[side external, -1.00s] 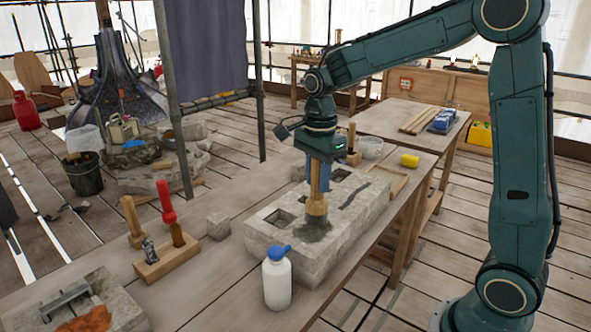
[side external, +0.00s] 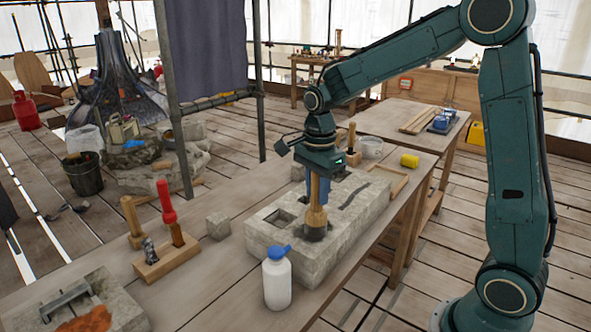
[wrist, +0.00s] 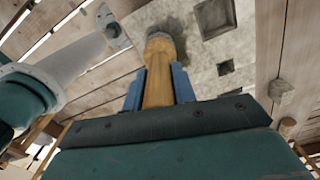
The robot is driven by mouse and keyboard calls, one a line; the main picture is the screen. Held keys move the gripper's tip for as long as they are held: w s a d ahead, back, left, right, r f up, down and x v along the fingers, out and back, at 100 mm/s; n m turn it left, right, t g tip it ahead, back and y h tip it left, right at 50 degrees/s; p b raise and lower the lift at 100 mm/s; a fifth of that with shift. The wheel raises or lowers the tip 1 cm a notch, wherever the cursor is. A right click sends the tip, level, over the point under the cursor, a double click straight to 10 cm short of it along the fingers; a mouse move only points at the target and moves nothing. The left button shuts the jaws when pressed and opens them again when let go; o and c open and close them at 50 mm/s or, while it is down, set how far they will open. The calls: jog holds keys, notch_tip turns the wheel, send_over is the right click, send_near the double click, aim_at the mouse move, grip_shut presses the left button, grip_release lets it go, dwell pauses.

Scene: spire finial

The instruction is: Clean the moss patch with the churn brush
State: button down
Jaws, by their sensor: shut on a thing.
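The churn brush (side external: 317,216) has a wooden handle and a dark bristle end. It stands almost upright, bristles down on the top of a grey stone block (side external: 283,247). My gripper (side external: 317,183) is shut on its handle. In the wrist view the brush (wrist: 157,62) lies between my gripper's blue fingers (wrist: 158,86), with its grey end against the stone (wrist: 195,75).
A white bottle with a blue cap (side external: 277,283) stands close in front of the block. A wooden tool rack (side external: 166,261) and a small stone cube (side external: 218,226) are to the left. A yellow object (side external: 409,160) and a wooden frame (side external: 386,179) are to the right.

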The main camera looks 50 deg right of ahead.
jog(key=shift+f, duration=0.75)
dwell(0.6)
jog(key=shift+d, duration=0.15)
dwell(0.4)
jog(key=shift+d, duration=1.35)
jog(key=shift+d, duration=0.2)
jog(key=shift+d+r, duration=0.1)
jog(key=shift+d, duration=1.2)
jog(key=shift+w, duration=0.2)
jog(key=shift+w, duration=0.55)
